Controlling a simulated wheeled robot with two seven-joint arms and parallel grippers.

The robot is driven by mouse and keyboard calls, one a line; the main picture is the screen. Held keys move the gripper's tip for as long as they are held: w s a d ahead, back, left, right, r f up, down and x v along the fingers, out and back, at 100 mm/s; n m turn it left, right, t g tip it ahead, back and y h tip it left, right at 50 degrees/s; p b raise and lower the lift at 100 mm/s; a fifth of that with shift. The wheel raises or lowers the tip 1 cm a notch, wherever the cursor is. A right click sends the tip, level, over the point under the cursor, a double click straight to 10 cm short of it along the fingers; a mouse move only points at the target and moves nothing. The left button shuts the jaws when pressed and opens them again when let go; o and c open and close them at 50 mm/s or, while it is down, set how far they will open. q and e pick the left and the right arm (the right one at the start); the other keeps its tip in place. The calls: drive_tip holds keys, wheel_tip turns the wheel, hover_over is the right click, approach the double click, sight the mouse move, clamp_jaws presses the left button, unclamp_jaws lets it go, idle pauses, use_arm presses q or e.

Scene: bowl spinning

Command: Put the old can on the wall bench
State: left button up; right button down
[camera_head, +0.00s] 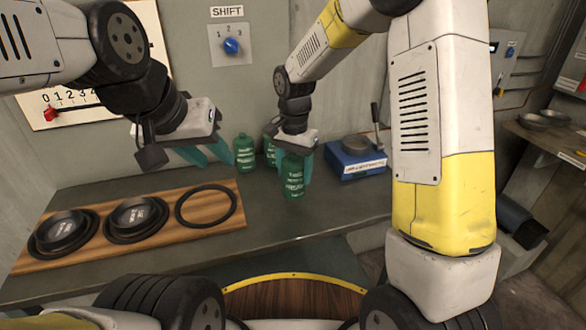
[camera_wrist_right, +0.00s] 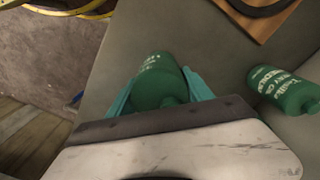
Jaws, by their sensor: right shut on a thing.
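My right gripper (camera_head: 295,160) is shut on a green can (camera_head: 293,180) with white lettering, over the grey bench (camera_head: 330,205) along the wall. The held can also shows between the teal fingers in the right wrist view (camera_wrist_right: 158,80). I cannot tell whether its base touches the bench. A similar green can (camera_head: 244,153) stands to its left, and another green can (camera_head: 268,150) is partly hidden behind my right gripper. No mark shows which can is old. My left gripper (camera_head: 205,152) is empty, its teal fingers apart, above the bench at left.
A wooden board (camera_head: 165,234) with two black bowls (camera_head: 62,232) and a black ring (camera_head: 207,190) lies on the bench at left. A blue scale-like device (camera_head: 355,160) stands right of the cans. Another bench (camera_head: 548,138) with bowls is at far right.

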sight(293, 181)
drive_tip(key=shift+w+a+f, duration=0.15)
drive_tip(key=shift+w, duration=0.25)
drive_tip(key=shift+f, duration=1.6)
drive_tip(key=shift+f, duration=0.1)
drive_tip(key=shift+c, duration=2.1)
unclamp_jaws()
drive_tip(key=shift+f, duration=0.1)
